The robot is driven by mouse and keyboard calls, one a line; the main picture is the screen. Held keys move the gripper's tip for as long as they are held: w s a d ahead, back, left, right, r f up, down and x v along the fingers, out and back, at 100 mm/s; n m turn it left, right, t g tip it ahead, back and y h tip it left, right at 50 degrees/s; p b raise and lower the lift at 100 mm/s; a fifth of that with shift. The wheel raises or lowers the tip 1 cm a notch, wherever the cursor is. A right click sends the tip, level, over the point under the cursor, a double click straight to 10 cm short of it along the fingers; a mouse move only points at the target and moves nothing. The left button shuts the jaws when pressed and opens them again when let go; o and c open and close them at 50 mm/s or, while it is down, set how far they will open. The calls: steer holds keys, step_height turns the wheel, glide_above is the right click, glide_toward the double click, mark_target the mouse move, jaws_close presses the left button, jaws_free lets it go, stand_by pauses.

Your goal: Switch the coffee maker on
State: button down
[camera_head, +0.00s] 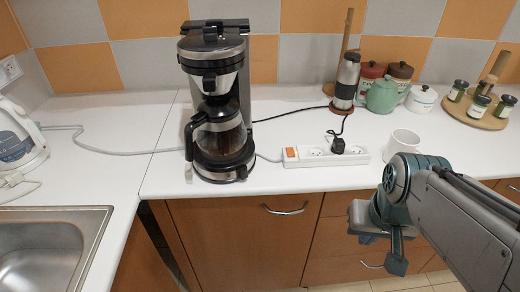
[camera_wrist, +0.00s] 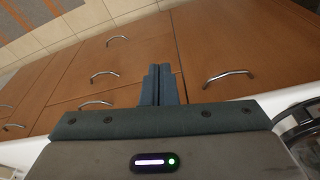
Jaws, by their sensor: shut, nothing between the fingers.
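The coffee maker (camera_head: 215,62) stands upright on the white counter, left of centre in the head view. It is black and silver, with a glass carafe (camera_head: 221,138) in it and a round base below. A small detail shows on the base's front, but I cannot make out the switch or its state. My gripper (camera_head: 396,264) hangs at the lower right, in front of the drawers and well apart from the coffee maker. In the wrist view its fingers (camera_wrist: 158,80) are together and empty. A dark rounded thing cut off at that view's right edge is unclear.
A white power strip (camera_head: 325,155) with an orange switch and a black plug lies right of the coffee maker. A white mug (camera_head: 402,145) stands near my arm. A grinder (camera_head: 346,80), teapot (camera_head: 382,95) and jars stand behind. A kettle (camera_head: 18,138) and sink (camera_head: 50,250) are left.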

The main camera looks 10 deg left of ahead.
mark_target(244, 175)
steer(key=w+a+r+n+y, duration=0.1)
steer(key=w+a+r+n, duration=0.1)
steer(key=a+n, duration=0.5)
steer(key=w+a+r+n, duration=0.3)
steer(key=a+n, duration=0.4)
steer(key=n, duration=0.4)
steer(key=w+a+r+n+y, duration=0.1)
steer(key=w+a+r+n, duration=0.2)
steer(key=a+n, duration=0.3)
steer(key=shift+w+a+n+y, duration=0.3)
steer(key=shift+w+a+n, duration=0.15)
steer(key=shift+n, duration=1.35)
steer(key=x, duration=0.3)
steer(key=w+a+x, duration=0.1)
steer(key=x, duration=0.7)
steer(key=shift+w+a+r+b, duration=0.3)
steer(key=shift+w+r+b, duration=0.05)
steer(key=shift+w, duration=0.05)
steer(key=shift+w+a+f, duration=0.1)
steer(key=shift+w+a, duration=0.35)
steer(key=shift+a, duration=0.05)
steer(key=shift+f, duration=0.15)
